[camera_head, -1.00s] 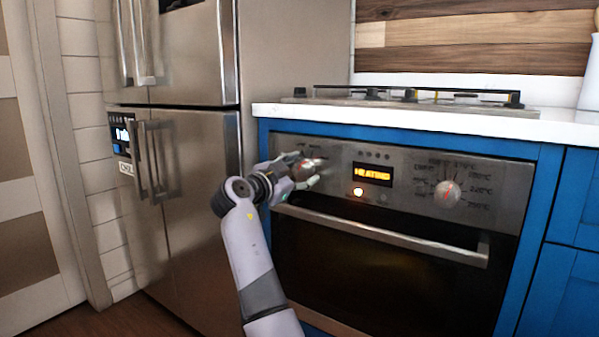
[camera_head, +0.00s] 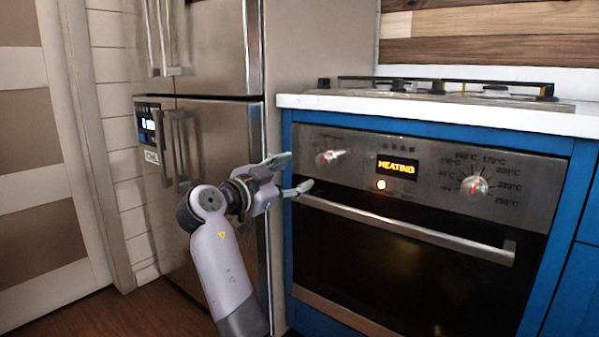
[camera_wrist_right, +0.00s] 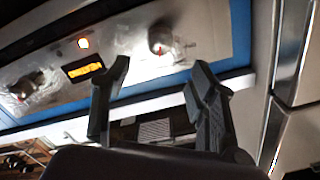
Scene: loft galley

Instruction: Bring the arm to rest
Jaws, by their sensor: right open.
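My right arm comes up from the bottom of the head view. Its gripper (camera_head: 294,174) is open and empty, just left of the oven's left knob (camera_head: 330,157) and apart from it. The open fingers also show in the right wrist view (camera_wrist_right: 155,95), with the left knob (camera_wrist_right: 161,38) beyond them. The oven panel's display (camera_head: 397,167) reads HEATING, and an orange lamp (camera_head: 381,185) glows below it. The right knob (camera_head: 474,187) sits in a ring of temperature marks. My left gripper is not in view.
The oven handle (camera_head: 400,227) juts out below the panel, near the lower finger. A steel fridge (camera_head: 215,130) stands left of the oven, behind my arm. A white counter (camera_head: 430,110) with a gas hob (camera_head: 440,88) lies above. Wooden floor shows at lower left.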

